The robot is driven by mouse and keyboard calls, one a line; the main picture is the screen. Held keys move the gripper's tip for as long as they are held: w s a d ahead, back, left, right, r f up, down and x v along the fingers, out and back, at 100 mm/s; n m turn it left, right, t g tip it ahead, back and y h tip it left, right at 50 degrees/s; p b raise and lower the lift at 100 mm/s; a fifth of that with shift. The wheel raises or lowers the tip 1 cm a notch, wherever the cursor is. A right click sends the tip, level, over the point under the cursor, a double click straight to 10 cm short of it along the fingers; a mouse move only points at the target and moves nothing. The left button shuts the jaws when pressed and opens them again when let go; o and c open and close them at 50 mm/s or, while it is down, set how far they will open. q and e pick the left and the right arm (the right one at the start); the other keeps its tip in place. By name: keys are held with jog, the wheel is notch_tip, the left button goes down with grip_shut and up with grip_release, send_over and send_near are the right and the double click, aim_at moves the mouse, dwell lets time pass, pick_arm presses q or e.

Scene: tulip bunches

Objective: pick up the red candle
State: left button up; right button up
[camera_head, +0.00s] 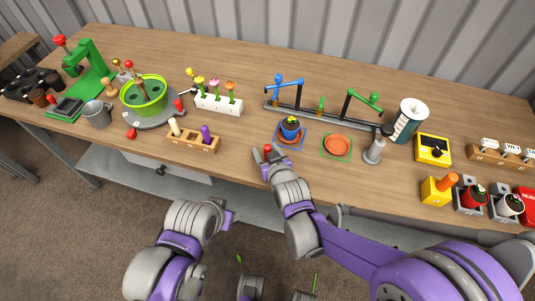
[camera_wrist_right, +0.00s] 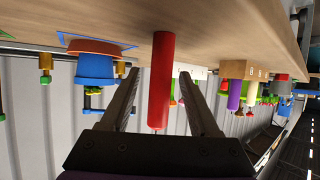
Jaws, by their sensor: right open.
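The red candle (camera_wrist_right: 160,80) appears in the right wrist view as a plain red cylinder between the two fingers, with a gap on each side. That view is upside down, with the table at its top. In the head view only the red top of the candle (camera_head: 267,147) shows at my right gripper (camera_head: 262,157), near the table's front edge. The right gripper is open in the wrist view (camera_wrist_right: 160,100). My left gripper (camera_head: 230,215) is in front of the table and below its edge; its fingers are not clear.
A blue pot (camera_head: 290,128) on an orange saucer stands just right of the candle, with an empty orange saucer (camera_head: 337,145) beyond. A wooden block (camera_head: 190,143) with white and purple candles lies to the left. Behind are a white flower holder (camera_head: 218,104) and a blue-green stand (camera_head: 320,105).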

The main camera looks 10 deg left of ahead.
jog(key=shift+x, duration=0.8)
jog(key=shift+d, duration=0.1)
grip_shut()
